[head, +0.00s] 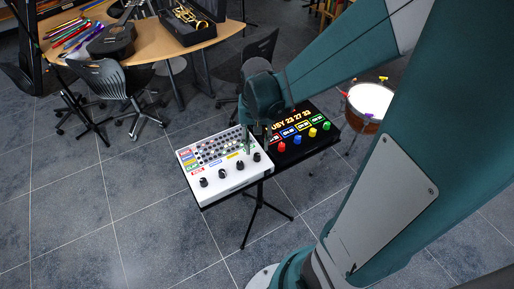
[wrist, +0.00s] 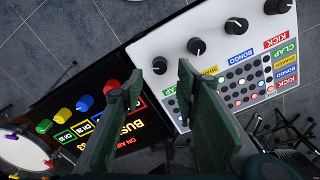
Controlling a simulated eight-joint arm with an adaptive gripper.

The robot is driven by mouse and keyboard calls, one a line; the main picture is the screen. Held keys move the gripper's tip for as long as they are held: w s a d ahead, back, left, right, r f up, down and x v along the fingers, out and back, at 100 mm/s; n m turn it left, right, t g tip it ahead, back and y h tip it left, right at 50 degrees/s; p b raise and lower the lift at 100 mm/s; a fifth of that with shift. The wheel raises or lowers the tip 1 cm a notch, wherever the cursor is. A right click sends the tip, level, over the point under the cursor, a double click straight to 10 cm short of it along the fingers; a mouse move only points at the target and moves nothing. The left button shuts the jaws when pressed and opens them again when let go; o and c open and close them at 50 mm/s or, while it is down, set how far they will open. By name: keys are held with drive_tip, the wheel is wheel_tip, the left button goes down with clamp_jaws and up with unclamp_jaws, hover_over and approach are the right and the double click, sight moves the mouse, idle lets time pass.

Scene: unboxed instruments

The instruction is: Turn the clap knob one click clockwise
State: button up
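The white instrument panel (head: 187,158) has a row of black knobs along its near edge. The clap knob (head: 256,157) is the rightmost in the head view, by a green label. In the wrist view the clap knob (wrist: 159,65) shows in the gap between my fingertips, beside a green label (wrist: 168,91) partly covered by a finger. My gripper (head: 258,143) is open and points down over this end of the panel; it also shows in the wrist view (wrist: 160,80). No contact with the knob is visible. The knob's pointer direction is too small to tell.
Other black knobs sit close by: shaker (wrist: 196,46), bongo (wrist: 236,26) and kick (wrist: 278,6). A black box with coloured knobs and a lit display (head: 317,131) adjoins the panel. A drum (head: 370,100) stands right; a wooden table (head: 150,42) stands behind.

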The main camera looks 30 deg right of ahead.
sight(257, 155)
drive_tip(key=shift+r, duration=3)
drive_tip(key=shift+r, duration=0.1)
drive_tip(key=s+a+r+n+t, duration=0.6)
drive_tip(key=a+r, duration=0.3)
drive_tip(key=r, duration=0.2)
drive_tip(key=shift+s+r+t, duration=0.4)
drive_tip(key=shift+s+t, duration=0.05)
drive_tip(key=shift+t, duration=0.05)
